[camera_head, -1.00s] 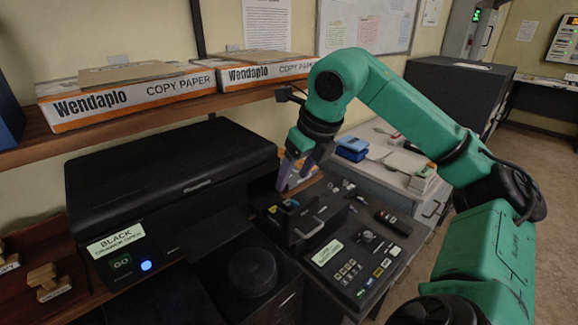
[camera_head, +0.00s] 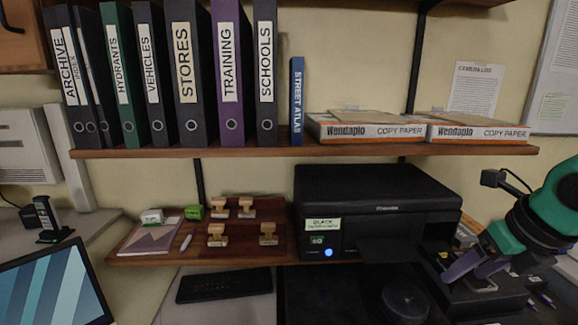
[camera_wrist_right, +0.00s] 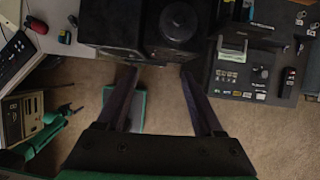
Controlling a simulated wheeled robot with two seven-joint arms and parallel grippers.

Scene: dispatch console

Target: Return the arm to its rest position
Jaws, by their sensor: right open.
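My right arm enters at the right edge of the head view. Its gripper (camera_head: 474,267) points down over the dark tray beside the printer, with its two purple-grey fingers apart. In the right wrist view the same gripper (camera_wrist_right: 160,78) is open, with nothing between its fingertips. Below it are the floor and the front edge of the dark console. Green arm parts of mine show at the lower left of the wrist view, but I cannot make out a left gripper there.
A black printer (camera_head: 378,190) stands left of my right gripper, with a round black knob (camera_head: 404,302) in front. A wooden shelf (camera_head: 300,152) with binders and paper boxes hangs above. Several small items lie on the dark tray (camera_wrist_right: 225,88). Open floor (camera_wrist_right: 255,125) lies below.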

